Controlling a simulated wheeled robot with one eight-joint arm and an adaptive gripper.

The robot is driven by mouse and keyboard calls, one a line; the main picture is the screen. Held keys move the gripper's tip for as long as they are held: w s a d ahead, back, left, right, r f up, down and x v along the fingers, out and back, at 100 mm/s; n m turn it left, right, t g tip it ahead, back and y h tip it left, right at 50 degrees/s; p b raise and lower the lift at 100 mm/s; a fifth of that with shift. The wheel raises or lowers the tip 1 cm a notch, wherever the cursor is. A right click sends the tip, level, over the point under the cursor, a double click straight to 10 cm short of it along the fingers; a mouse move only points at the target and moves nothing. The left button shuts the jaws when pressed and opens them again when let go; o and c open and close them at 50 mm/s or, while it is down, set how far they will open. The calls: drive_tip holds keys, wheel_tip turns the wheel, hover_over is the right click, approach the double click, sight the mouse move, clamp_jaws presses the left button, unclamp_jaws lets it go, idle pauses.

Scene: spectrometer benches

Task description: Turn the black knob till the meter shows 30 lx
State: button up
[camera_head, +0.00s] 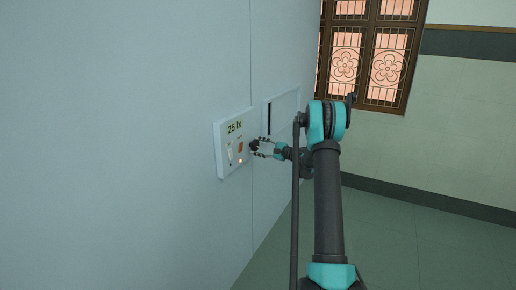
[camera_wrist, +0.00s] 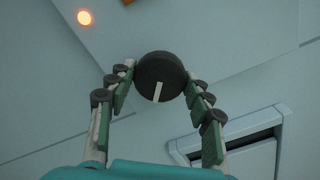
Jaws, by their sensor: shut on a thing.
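The black knob (camera_wrist: 160,76) is round with a pale pointer mark, and sits between the fingertips of my gripper (camera_wrist: 157,80) in the wrist view. My gripper is shut on it, one finger at each side. The pale mark points toward the bottom of that view, slightly left. In the head view the meter (camera_head: 235,127) on the white wall panel (camera_head: 221,151) reads 25 lx. There my gripper (camera_head: 256,146) reaches the panel's right side, and the knob (camera_head: 254,145) is small and partly hidden by the fingers.
An orange switch (camera_head: 240,147) and a small lit lamp (camera_head: 240,161) are on the panel; the lamp glows orange in the wrist view (camera_wrist: 84,17). A framed recess with a dark slot (camera_head: 270,117) lies just right of the panel. Open floor (camera_head: 400,235) lies at right.

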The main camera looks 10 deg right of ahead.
drive_tip(key=shift+n, duration=0.6)
drive_tip(key=o, duration=1.1)
drive_tip(key=v, duration=1.2)
